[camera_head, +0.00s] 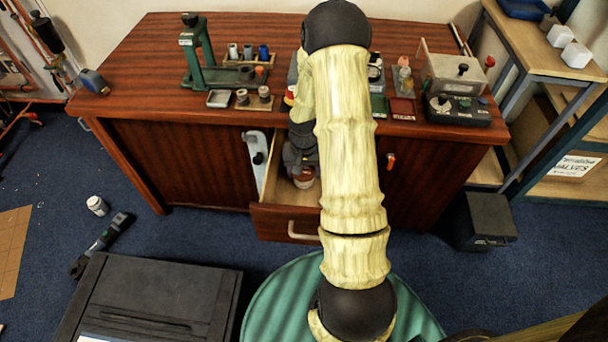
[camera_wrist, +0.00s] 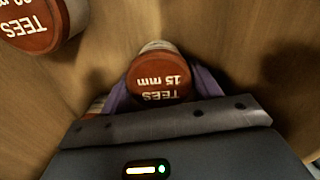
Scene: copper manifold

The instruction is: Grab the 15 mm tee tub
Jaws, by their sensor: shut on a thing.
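The 15 mm tee tub (camera_wrist: 160,76) is in the middle of the wrist view, with a red-brown lid lettered "TEES 15 mm". My gripper (camera_wrist: 165,92) is shut on it, with a purple finger on either side of the lid. In the head view, my gripper (camera_head: 300,172) reaches down into the open drawer (camera_head: 288,224), and a tub (camera_head: 304,181) shows at its tip. Another tub (camera_wrist: 30,25) with a red-brown lid, lettered "TEES" and what looks like "20 mm", stands at the upper left of the wrist view, apart from my gripper.
The drawer's wooden walls are close around my gripper. A black case (camera_head: 150,300) lies on the blue floor.

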